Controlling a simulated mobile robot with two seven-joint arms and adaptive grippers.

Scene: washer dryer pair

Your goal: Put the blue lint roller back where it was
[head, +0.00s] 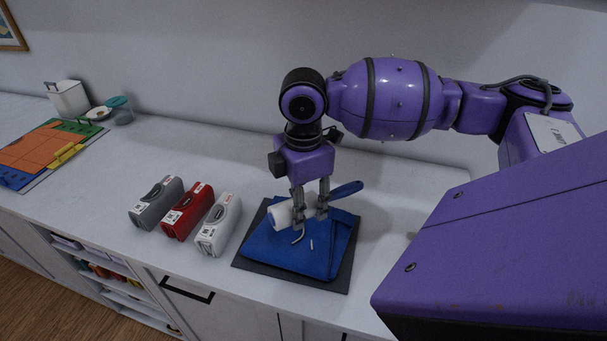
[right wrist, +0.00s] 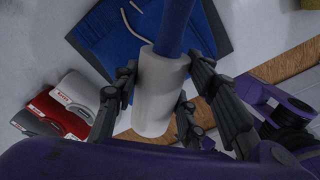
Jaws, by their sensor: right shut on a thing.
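The blue lint roller has a white roll (head: 283,214) and a blue handle (head: 346,189) that points to the right. My right gripper (head: 310,215) comes down from above and is shut on the lint roller, over the folded blue cloth (head: 290,250). The right wrist view shows the white roll (right wrist: 158,95) between the fingers, with the blue handle (right wrist: 176,28) running up. The cloth lies on a dark mat (head: 345,270), with small light strips on it. I cannot tell whether the roller touches the cloth. My left gripper is not in view.
A grey (head: 155,203), a red (head: 188,210) and a white box (head: 219,225) stand in a row left of the mat. The counter behind the boxes is clear.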

